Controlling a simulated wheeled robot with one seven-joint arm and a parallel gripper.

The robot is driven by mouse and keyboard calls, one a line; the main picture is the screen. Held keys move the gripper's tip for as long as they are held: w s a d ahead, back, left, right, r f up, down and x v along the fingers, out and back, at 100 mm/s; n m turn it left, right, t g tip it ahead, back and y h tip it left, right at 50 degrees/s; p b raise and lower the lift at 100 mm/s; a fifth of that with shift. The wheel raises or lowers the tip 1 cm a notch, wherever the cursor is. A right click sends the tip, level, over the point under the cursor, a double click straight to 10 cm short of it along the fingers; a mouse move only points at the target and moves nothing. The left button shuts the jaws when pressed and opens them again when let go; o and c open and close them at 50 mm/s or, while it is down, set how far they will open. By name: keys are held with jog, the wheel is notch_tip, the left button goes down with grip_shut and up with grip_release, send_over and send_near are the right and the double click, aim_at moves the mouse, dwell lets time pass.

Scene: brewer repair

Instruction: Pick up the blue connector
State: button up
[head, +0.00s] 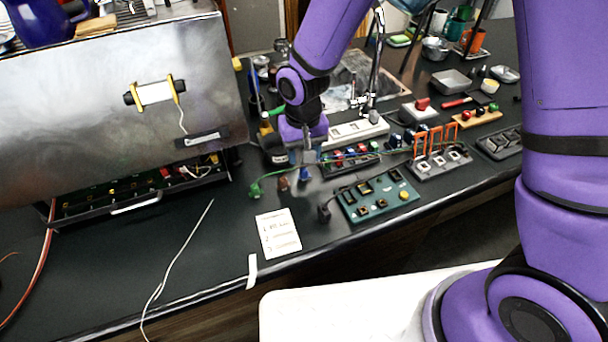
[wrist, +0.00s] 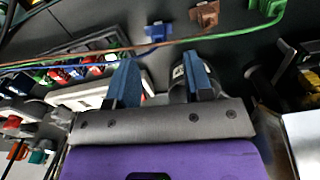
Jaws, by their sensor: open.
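The blue connector (head: 305,174) lies on the dark bench top, at the right end of a short row with a brown connector (head: 283,184) and a green connector (head: 256,189). In the wrist view the blue connector (wrist: 157,32) shows beyond the gap between my fingertips, apart from them, with the brown connector (wrist: 205,14) and the green connector (wrist: 268,8) to its right. My gripper (wrist: 160,65) is open and empty, its two blue fingers spread. In the head view my gripper (head: 308,150) hangs just behind the blue connector; its fingers are hard to make out there.
A green switch panel (head: 377,197) sits right of the connectors, with a black block of coloured plugs (head: 350,158) behind it. A white note card (head: 278,234) lies in front. A large metal panel (head: 120,95) stands at left. Wires cross near the connectors.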

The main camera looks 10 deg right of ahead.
aim_at(304, 169)
jog(key=shift+s+d+f, duration=0.1)
jog(key=shift+s+f, duration=0.05)
jog(key=shift+f, duration=2.75)
jog(key=c, duration=0.6)
